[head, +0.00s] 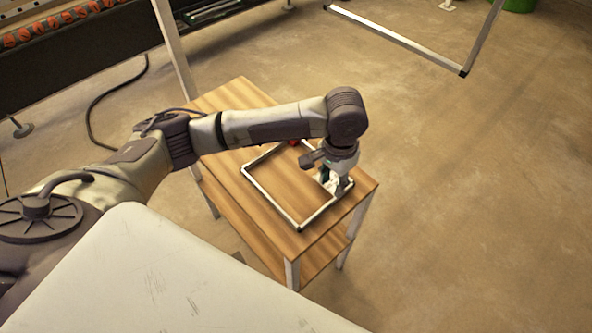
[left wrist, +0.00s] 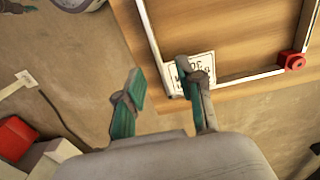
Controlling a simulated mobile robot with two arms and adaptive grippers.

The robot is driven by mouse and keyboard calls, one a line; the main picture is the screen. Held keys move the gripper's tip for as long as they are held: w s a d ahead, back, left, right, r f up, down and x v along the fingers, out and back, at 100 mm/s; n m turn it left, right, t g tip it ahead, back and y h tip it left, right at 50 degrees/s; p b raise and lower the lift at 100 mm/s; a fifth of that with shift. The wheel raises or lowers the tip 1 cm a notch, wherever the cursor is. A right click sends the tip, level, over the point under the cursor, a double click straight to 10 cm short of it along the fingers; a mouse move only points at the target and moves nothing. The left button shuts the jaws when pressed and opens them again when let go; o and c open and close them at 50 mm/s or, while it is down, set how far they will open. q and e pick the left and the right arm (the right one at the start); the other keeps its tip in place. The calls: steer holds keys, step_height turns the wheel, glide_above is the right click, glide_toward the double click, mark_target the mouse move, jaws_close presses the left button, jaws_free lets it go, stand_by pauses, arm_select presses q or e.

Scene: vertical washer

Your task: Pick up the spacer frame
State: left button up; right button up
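The spacer frame (head: 270,199), a thin pale rectangle with dark corners, lies flat on the small wooden table (head: 270,188). My left gripper (head: 337,186) points down at its right-hand corner in the head view. In the left wrist view, the gripper's two teal-lined fingers (left wrist: 160,74) are apart, with the spacer frame's bar (left wrist: 151,38) between them. The right finger overlaps a white printed label (left wrist: 194,72) at the corner. Whether either finger touches the frame I cannot tell. My right gripper is not in view.
A red block (left wrist: 292,61) sits at the frame's bar. The table has a lower shelf (head: 262,250). Another thin frame (head: 400,39) stands at the upper right, and a dark machine (head: 75,55) at the upper left. The floor right of the table is clear.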

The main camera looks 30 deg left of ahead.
mark_target(332, 201)
arm_select(q)
steer(key=f, duration=0.7)
steer(key=shift+d+f, duration=0.25)
steer(key=shift+d, duration=0.05)
jaws_close()
